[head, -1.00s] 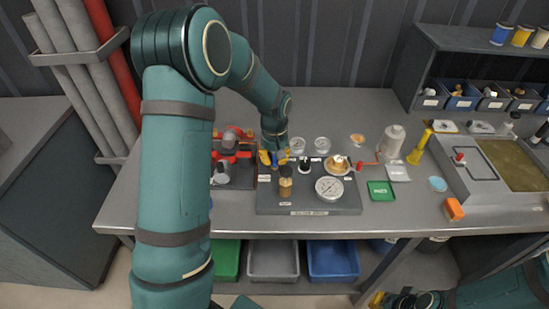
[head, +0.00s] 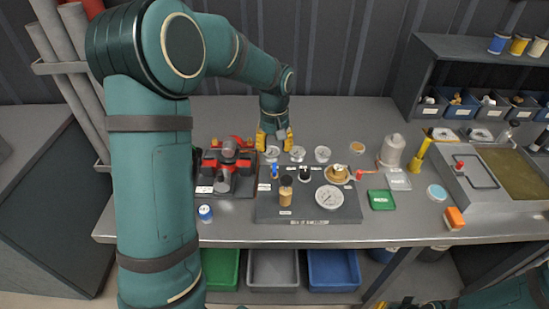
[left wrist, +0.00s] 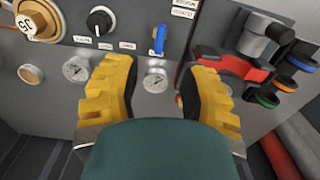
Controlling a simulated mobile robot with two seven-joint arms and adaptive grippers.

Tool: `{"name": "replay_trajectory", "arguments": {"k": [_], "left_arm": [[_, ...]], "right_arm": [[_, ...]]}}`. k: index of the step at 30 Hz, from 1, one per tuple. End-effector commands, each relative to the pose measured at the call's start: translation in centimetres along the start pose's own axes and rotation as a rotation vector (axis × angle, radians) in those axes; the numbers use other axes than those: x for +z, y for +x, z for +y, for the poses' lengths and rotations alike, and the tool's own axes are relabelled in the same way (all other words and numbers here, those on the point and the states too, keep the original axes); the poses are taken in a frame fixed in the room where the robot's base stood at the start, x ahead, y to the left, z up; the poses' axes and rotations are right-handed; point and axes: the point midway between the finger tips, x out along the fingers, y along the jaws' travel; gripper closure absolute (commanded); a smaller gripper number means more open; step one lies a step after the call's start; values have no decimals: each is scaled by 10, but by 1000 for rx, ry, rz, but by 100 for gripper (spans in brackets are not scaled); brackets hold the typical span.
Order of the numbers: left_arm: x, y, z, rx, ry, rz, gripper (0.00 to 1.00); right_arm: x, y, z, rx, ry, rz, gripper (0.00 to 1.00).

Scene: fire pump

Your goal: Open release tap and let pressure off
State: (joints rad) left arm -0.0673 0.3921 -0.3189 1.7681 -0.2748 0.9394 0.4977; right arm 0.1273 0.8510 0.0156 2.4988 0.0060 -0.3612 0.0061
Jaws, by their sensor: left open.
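A small blue-handled tap (head: 275,171) stands on the back left of the grey pump panel (head: 345,212); its handle (left wrist: 159,40) also shows in the left wrist view. I cannot read its label. My left gripper (head: 273,141) is open and empty, behind the tap and apart from it. In the left wrist view its yellow fingers (left wrist: 155,95) stand either side of a small gauge (left wrist: 155,80). A large white gauge (head: 329,197) lies on the panel; its reading is too small to tell. My right gripper (head: 378,304) barely shows at the bottom edge.
A red and grey valve assembly (head: 228,160) stands left of the panel. A black knob (head: 304,173), a brass cylinder (head: 285,192) and a brass fitting (head: 338,173) stand on the panel.

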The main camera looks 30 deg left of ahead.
Motion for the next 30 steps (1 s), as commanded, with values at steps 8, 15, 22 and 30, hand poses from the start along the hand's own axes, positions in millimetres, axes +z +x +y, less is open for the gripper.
{"name": "replay_trajectory", "arguments": {"k": [8,15,22,30], "left_arm": [[0,-29,0,0,0,0,58],[0,-31,0,-1,0,-1,58],[0,-30,0,0,0,-1,58],[0,-50,0,0,0,-1,58]], "right_arm": [[0,0,0,0,0,0,100],[0,0,0,0,0,0,100],[0,0,0,0,0,0,100],[-3,-19,-6,-1,2,4,100]]}}
